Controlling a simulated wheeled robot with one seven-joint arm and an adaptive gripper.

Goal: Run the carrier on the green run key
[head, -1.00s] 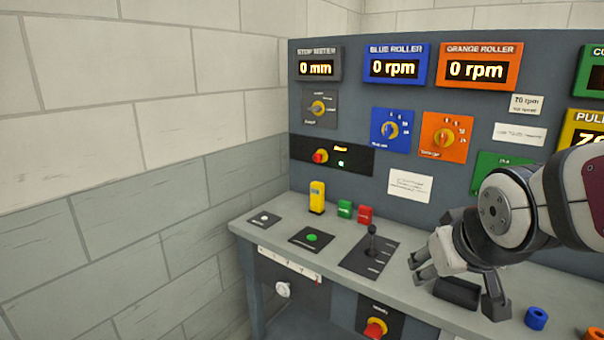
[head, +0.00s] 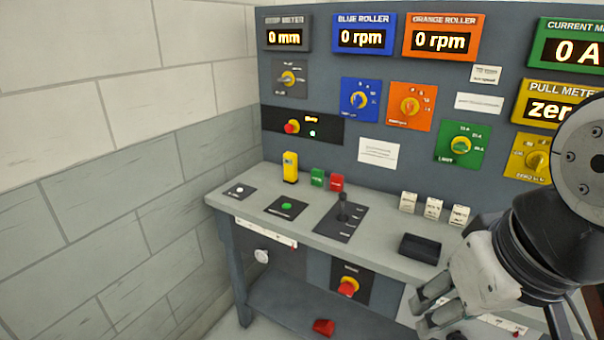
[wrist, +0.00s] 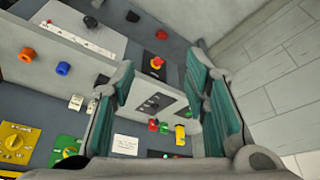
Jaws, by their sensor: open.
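A green round button (head: 287,206) sits on a black plate on the bench top, left of the lever plate. A small green block (head: 318,177) stands further back, beside a red block (head: 337,182); it also shows in the wrist view (wrist: 153,125). I cannot tell from the lettering which green item is the run key. My gripper (head: 428,312) is open and empty at the bench's front right, well right of both green items. In the wrist view its fingers (wrist: 160,62) are apart, with the bench beyond them. No carrier can be made out for certain.
A lever plate (head: 341,222), yellow block (head: 290,168), white button plate (head: 238,191), black tray (head: 420,248) and several white cards stand on the bench. A red knob (head: 348,287) is on the front. Meters read 0 mm and 0 rpm. A wall (head: 90,150) borders the left.

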